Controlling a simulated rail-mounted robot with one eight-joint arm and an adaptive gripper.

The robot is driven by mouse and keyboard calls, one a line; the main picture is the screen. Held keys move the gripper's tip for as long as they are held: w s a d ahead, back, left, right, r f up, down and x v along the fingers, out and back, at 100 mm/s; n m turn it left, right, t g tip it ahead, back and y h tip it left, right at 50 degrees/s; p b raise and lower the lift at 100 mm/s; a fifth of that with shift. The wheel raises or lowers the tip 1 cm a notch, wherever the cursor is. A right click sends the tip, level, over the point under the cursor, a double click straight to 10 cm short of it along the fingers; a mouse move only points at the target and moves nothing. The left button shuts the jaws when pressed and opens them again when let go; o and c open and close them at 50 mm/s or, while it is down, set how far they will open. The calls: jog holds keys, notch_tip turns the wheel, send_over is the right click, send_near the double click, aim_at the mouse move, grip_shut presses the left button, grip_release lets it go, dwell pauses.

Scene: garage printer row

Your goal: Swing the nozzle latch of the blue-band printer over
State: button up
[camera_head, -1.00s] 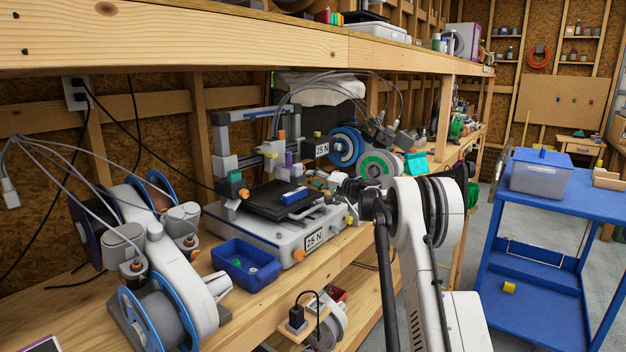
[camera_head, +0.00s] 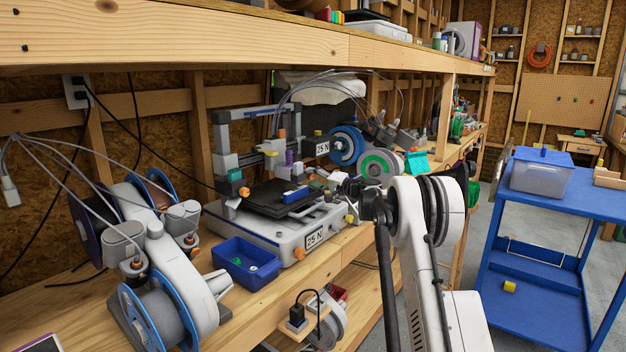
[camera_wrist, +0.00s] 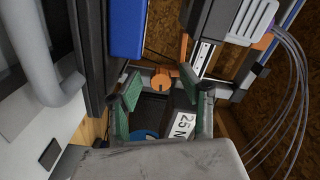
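The printer with blue bands on its frame (camera_head: 258,217) stands on the bench, with a dark bed and a "25 N" label on its front. Its print head (camera_head: 271,148) hangs on the crossbar above the bed; a grey finned block with cables, likely this head, shows at the upper right of the wrist view (camera_wrist: 248,18). I cannot clearly make out the nozzle latch. My gripper (camera_wrist: 165,104) is open, its green-padded fingers apart with nothing held between them. An orange knob (camera_wrist: 162,82) shows beyond the gap. In the head view my wrist is at the printer's right side.
A blue bin (camera_head: 246,268) with small parts sits in front of the printer. A blue block (camera_head: 295,195) lies on the bed and shows close by in the wrist view (camera_wrist: 127,28). Spool units stand left and behind. The shelf (camera_head: 180,45) hangs above.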

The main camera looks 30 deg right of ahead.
jog(key=v, duration=1.2)
dwell(0.4)
jog(key=s+a+r+n+g, duration=0.1)
jog(key=s+a+r+g, duration=0.15)
jog(key=a, duration=0.55)
jog(key=s+a+r+n+g, duration=0.1)
jog(key=s+a+r, duration=0.25)
jog(key=a, duration=0.45)
jog(key=s+a+n+g+h, duration=0.2)
jog(key=s+a+g, duration=0.1)
jog(key=s+a, duration=1.05)
jog(key=s+a+f+n+h, duration=0.1)
jog(key=s+a+f+h, duration=0.1)
jog(key=s, duration=0.8)
jog(key=s+a+f+n+g+h, duration=0.1)
jog(key=s+f, duration=0.4)
jog(key=s, duration=0.6)
jog(key=s+a+f+n+g+h, duration=0.1)
jog(key=s+a+f+n+h, duration=0.1)
jog(key=s, duration=0.9)
jog(key=shift+s+a+f+n+h, duration=0.2)
jog(key=shift+a+f+n+h, duration=0.15)
jog(key=shift+f, duration=0.4)
